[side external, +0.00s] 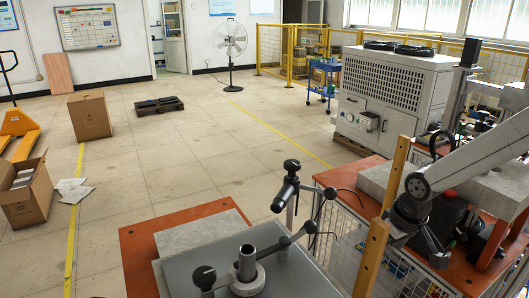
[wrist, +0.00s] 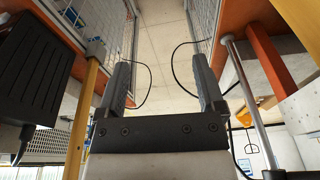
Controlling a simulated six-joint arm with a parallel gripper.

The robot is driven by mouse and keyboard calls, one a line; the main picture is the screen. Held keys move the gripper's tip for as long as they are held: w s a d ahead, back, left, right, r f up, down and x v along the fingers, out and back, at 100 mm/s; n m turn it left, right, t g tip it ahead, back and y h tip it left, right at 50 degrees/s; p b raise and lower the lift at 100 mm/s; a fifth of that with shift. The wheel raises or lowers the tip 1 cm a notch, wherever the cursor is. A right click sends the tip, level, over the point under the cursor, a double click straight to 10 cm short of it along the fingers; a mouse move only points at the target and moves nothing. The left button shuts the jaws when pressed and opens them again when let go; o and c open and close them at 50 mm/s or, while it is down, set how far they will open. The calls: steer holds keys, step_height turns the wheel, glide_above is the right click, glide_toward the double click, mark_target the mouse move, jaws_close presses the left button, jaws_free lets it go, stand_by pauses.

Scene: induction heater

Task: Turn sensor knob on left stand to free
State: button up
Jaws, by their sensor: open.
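My gripper (side external: 436,248) is well to the right of this stand, beyond the wooden posts, pointing down and touching no knob. In the wrist view my gripper (wrist: 160,68) has its two dark fingers wide apart with nothing between them. No knob can be made out there.
A lever with black ball ends and a metal hub (side external: 247,265) sits on the grey bench top (side external: 200,252). Wooden posts (side external: 372,258) and a wire mesh panel (side external: 335,240) stand between my gripper and the bench. A thin black cable (wrist: 176,62) shows beyond the fingers.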

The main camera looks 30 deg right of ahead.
steer(key=w+a+r+m+g, duration=0.15)
steer(key=w+r, duration=0.25)
steer(key=w, duration=0.5)
step_height(320, 180, up, 21)
steer(key=m, duration=0.7)
glide_above(292, 162)
steer(key=shift+f+g, duration=0.15)
steer(key=shift+g, duration=0.2)
steer(key=shift+f, duration=0.15)
steer(key=shift+f, duration=3.8)
jaws_close()
